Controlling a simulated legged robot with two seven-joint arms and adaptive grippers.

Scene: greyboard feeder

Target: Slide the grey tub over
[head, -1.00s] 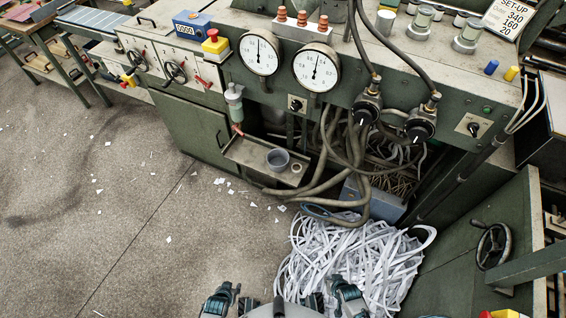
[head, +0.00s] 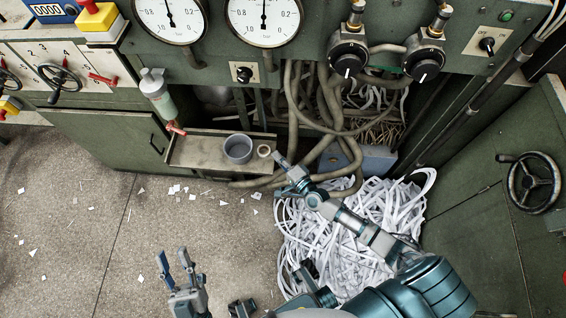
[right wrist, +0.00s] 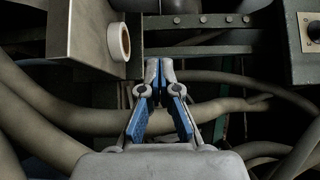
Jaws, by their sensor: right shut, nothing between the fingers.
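The grey tub (head: 238,149) stands upright on the narrow metal tray (head: 197,153) below the gauges, near the tray's right end. My right gripper (head: 280,160) is shut and empty. It is just off the right end of the tray, apart from the tub, with a small pale ring between them. In the right wrist view the shut fingertips (right wrist: 159,62) point at the hoses and dark gap, and the tub does not show there. My left gripper (head: 175,261) is open and empty, low over the floor in front of the machine.
The pale ring (head: 264,151) sits at the tray's right end and shows large in the right wrist view (right wrist: 118,42). A bottle with a red nozzle (head: 158,94) hangs over the tray's left end. Thick hoses (head: 311,122) and shredded paper (head: 330,245) lie right of the tray.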

